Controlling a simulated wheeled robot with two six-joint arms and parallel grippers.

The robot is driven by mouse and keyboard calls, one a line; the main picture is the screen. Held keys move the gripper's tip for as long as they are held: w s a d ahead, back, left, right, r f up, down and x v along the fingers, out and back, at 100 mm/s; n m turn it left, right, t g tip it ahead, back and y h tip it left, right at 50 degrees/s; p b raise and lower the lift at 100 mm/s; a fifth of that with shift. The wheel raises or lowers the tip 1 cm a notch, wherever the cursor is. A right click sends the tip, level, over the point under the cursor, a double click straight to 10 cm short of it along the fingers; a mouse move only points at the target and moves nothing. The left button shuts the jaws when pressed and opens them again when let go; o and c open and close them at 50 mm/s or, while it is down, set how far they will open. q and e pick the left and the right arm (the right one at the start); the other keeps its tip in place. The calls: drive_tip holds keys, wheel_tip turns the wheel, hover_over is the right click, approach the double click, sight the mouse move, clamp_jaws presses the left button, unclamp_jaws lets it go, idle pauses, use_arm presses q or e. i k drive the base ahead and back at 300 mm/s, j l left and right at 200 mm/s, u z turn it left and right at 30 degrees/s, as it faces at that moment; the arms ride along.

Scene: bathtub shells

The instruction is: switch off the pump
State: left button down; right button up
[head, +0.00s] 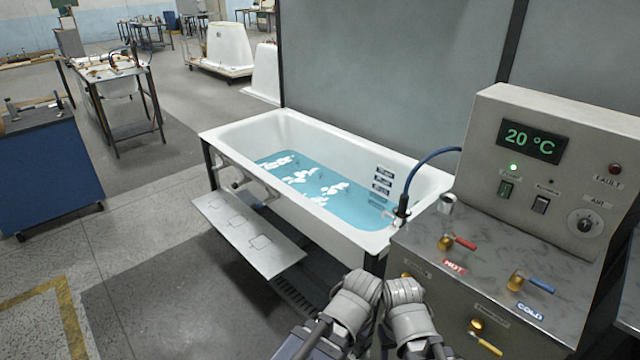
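A grey control cabinet (475,145) stands at the right. Its sloped face has a display (532,141) reading 20 °C and a lit green lamp (513,167). The small labels by the switches are too small to read, so I cannot tell which one is the pump's. My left gripper (356,298) and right gripper (406,305) are side by side at the bottom middle, below and left of the panel and apart from the switches. Their fingers cannot be made out.
A white bathtub (230,131) with blue water stands left of the cabinet, a blue hose (425,158) at its rim. Red-handled HOT (458,243) and blue-handled COLD (530,281) valves, a yellow-handled valve (484,337) and a dial (585,224) are on the cabinet. Floor at left is open.

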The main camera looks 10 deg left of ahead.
sight(504, 192)
drive_tip(key=z, duration=0.7)
drive_tip(key=i+l+u, duration=0.1)
drive_tip(key=i+l, duration=0.1)
